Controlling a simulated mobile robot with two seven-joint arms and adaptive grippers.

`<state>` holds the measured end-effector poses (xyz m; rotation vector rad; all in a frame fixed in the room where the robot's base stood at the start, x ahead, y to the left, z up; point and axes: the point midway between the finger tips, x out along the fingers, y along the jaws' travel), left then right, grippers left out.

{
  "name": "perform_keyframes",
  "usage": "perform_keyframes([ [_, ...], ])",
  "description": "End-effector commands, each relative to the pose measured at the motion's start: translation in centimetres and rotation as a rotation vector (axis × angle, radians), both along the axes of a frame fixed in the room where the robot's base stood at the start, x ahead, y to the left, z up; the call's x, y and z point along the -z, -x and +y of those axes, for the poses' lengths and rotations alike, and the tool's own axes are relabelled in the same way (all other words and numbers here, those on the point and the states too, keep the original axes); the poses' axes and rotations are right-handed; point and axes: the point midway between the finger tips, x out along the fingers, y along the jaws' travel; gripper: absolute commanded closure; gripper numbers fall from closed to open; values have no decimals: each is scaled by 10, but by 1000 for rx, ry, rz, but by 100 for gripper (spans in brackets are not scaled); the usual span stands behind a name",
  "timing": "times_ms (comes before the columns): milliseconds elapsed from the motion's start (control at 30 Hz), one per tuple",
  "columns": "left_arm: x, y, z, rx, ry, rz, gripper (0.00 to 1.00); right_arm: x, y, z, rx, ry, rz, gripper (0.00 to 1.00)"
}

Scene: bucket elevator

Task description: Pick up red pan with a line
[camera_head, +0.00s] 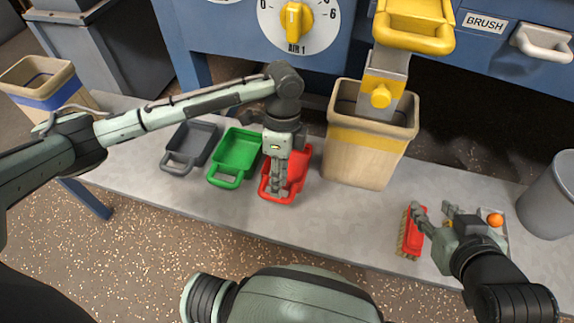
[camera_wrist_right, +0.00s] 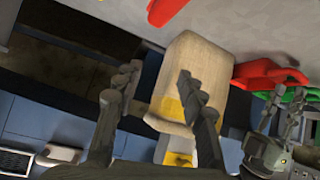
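The red pan (camera_head: 299,165) lies on the grey bench, right of the green pan (camera_head: 236,152); no line on it can be made out. My left gripper (camera_head: 276,188) points down over its handle end, hiding part of the pan. Whether its fingers grip the handle cannot be told. The red pan (camera_wrist_right: 262,76) and my left gripper (camera_wrist_right: 286,122) also show at the right of the right wrist view. My right gripper (camera_head: 435,216) is beside the red brush (camera_head: 414,232). In the right wrist view, its fingers (camera_wrist_right: 160,95) are apart with nothing held between them.
A grey pan (camera_head: 191,143) lies left of the green one. A beige bucket (camera_head: 365,155) with a yellow band stands right of the red pan, under a yellow-knobbed chute. An orange ball (camera_head: 495,220) and a grey bin (camera_head: 550,197) are at the right. Bare bench lies between bucket and brush.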

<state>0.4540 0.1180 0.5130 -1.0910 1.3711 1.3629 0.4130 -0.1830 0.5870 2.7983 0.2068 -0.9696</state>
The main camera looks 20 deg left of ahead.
Motion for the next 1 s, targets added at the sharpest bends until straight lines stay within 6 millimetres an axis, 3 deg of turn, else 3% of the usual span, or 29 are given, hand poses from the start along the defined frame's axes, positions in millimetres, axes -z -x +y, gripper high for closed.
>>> perform_keyframes([
  [433,50,14,0,-1,0,0,75,-38,-25,36,-64,-90,-228,60],
  [767,55,15,0,0,0,-2,75,-46,-28,41,-72,-103,-262,60],
  [1000,55,15,0,0,0,-2,100,-46,-28,40,-72,-103,-260,60],
])
